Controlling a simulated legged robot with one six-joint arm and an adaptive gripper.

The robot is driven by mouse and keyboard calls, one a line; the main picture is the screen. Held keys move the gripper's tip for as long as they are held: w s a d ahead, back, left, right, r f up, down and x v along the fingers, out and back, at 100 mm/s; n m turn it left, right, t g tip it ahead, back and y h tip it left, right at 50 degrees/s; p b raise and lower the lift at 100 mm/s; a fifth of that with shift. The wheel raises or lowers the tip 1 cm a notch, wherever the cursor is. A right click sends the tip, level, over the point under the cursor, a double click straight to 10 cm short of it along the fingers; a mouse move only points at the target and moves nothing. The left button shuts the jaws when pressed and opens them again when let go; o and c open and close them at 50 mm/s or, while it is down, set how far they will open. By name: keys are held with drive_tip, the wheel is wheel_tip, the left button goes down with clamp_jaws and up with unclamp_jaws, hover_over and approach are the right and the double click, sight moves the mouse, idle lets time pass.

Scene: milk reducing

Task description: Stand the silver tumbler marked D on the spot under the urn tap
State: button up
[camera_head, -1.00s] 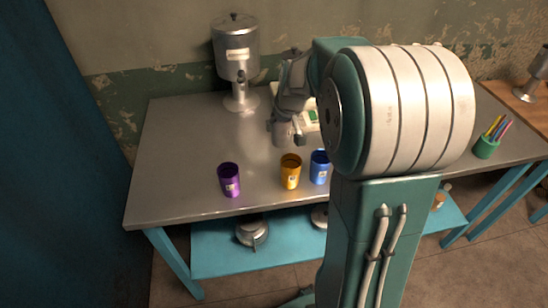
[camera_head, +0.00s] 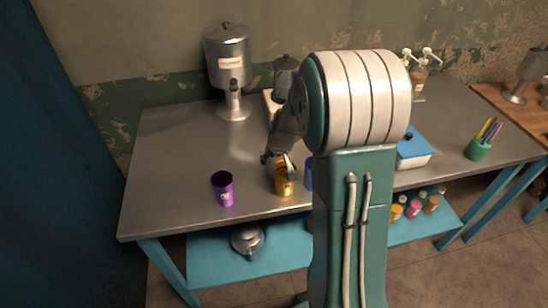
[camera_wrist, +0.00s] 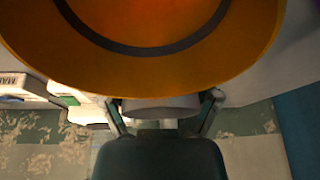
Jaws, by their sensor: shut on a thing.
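My gripper (camera_head: 280,162) is low over the yellow-orange tumbler (camera_head: 284,188) near the table's front. In the head view the silver tumbler is largely hidden. The urn (camera_head: 228,58) stands at the back left, its tap (camera_head: 233,88) facing front. The spot under it is not clearly visible.
A purple tumbler (camera_head: 222,189) stands left of the orange one, and a blue tumbler (camera_head: 309,174) stands right, partly behind my arm. A dark-lidded jar (camera_head: 286,78) is at the back. The table's left part is clear.

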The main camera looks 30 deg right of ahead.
drive_tip(key=o, duration=1)
drive_tip(key=shift+c, duration=0.2)
